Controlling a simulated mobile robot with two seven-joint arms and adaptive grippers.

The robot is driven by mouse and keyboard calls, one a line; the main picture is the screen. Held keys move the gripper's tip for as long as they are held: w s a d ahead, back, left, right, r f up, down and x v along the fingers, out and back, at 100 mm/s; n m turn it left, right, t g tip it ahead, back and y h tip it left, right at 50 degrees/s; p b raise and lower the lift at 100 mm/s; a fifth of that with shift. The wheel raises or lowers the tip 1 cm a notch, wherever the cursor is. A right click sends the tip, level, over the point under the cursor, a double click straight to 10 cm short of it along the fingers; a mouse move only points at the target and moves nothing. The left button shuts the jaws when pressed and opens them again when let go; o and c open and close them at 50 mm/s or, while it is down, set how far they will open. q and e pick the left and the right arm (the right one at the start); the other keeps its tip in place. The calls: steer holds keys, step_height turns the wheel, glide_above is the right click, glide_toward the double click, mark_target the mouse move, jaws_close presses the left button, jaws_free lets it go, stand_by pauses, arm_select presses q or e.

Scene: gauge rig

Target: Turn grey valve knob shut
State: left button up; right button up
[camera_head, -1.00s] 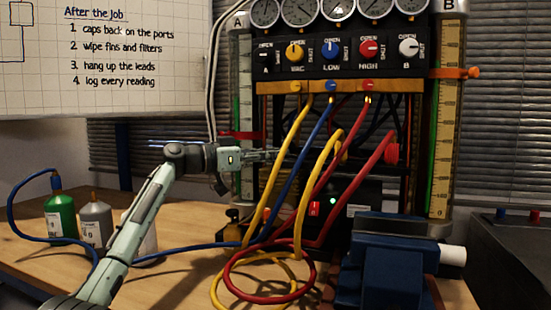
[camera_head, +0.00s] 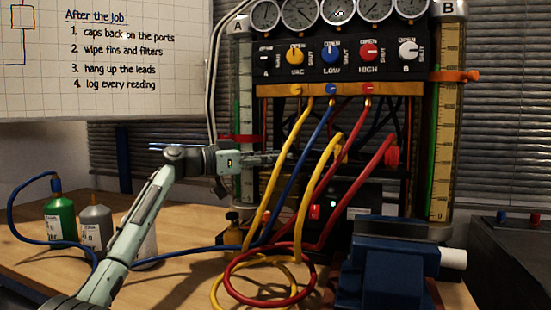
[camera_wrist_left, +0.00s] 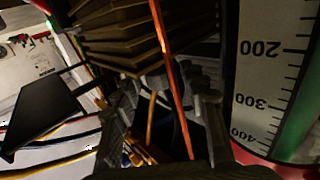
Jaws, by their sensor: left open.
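The pale grey-white valve knob (camera_head: 408,50) is at the right end of the black valve panel (camera_head: 285,70) in the head view, above the letter B, with OPEN printed over it and SHUT to its right. Its exact angle is too small to tell. My left gripper (camera_head: 283,157) is open, pointing right, well below and left of this knob, near the yellow and blue hoses. In the left wrist view its fingers are dark and a thin orange-red strip crosses in front. The knob cannot be made out there. My right gripper is not in view.
Yellow, blue and red hoses (camera_head: 303,201) hang before the rig. Gauge tube A (camera_head: 243,95) stands near my left gripper and tube B (camera_head: 445,120) at the right. A blue vise (camera_head: 390,265) stands front right; a green bottle (camera_head: 60,218) stands left. Tube markings fill the wrist view's right.

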arm_select(q)
steer(key=v, duration=1.2)
